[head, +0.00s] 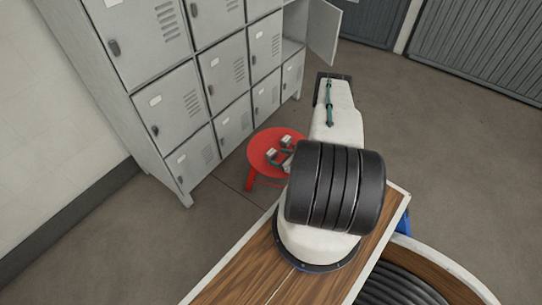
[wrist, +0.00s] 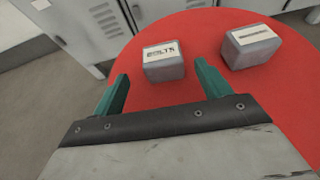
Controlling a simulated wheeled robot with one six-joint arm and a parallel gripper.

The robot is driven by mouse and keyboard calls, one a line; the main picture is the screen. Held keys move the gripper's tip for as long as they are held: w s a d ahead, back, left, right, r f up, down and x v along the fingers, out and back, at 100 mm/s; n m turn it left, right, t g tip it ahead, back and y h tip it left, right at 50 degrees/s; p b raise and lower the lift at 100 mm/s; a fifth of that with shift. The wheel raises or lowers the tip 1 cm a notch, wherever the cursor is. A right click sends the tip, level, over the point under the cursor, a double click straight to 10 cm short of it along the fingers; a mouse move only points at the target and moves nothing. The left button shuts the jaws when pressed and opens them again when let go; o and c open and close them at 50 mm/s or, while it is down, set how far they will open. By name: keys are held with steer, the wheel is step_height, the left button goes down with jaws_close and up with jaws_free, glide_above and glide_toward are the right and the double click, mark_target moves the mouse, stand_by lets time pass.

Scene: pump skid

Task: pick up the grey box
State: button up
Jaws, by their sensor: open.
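Two grey boxes stand on a round red stool (wrist: 150,98). One grey box with a white label reading "BOLTS" (wrist: 165,68) is straight ahead in the wrist view. The other grey box (wrist: 252,48), with a white label too small to read, is to its right. My gripper (wrist: 162,71) is open, its two teal fingers apart and empty. The BOLTS box appears between and just beyond the fingertips; I cannot tell the exact gap. In the head view the stool (head: 261,146) is partly hidden by my arm, with small grey shapes on it.
Grey lockers (head: 180,95) stand close behind and left of the stool, one locker door (head: 324,32) hanging open. A wooden-topped surface (head: 240,275) lies under my arm base. The floor (head: 450,140) to the right is clear.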

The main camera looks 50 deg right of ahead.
mark_target(275, 154)
steer(key=x, duration=0.5)
steer(key=shift+w+d, duration=0.25)
steer(key=shift+w, duration=0.2)
steer(key=c, duration=1.1)
